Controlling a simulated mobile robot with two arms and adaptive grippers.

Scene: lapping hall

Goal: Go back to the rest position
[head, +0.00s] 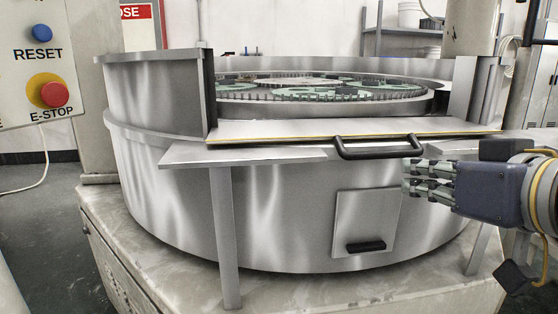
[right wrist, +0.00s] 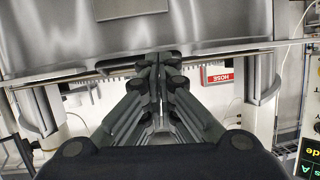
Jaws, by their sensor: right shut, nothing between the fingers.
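My right gripper (head: 409,179) comes in from the right in the head view, its fingers pointing left. It is shut and empty. It is in front of the steel lapping machine (head: 155,190), just below the right end of the dark handle (head: 378,154) on the front flap. I cannot tell whether it touches anything there. In the right wrist view, the fingers (right wrist: 158,62) come together in front of the machine's steel body (right wrist: 75,40). My left gripper is not in view.
The flap (head: 300,129) lies flat at the machine's front opening, above a small hatch (head: 365,223). A steel side shelf (head: 240,155) juts out at left. A control panel (head: 38,60) with an E-STOP button (head: 54,94) stands at far left.

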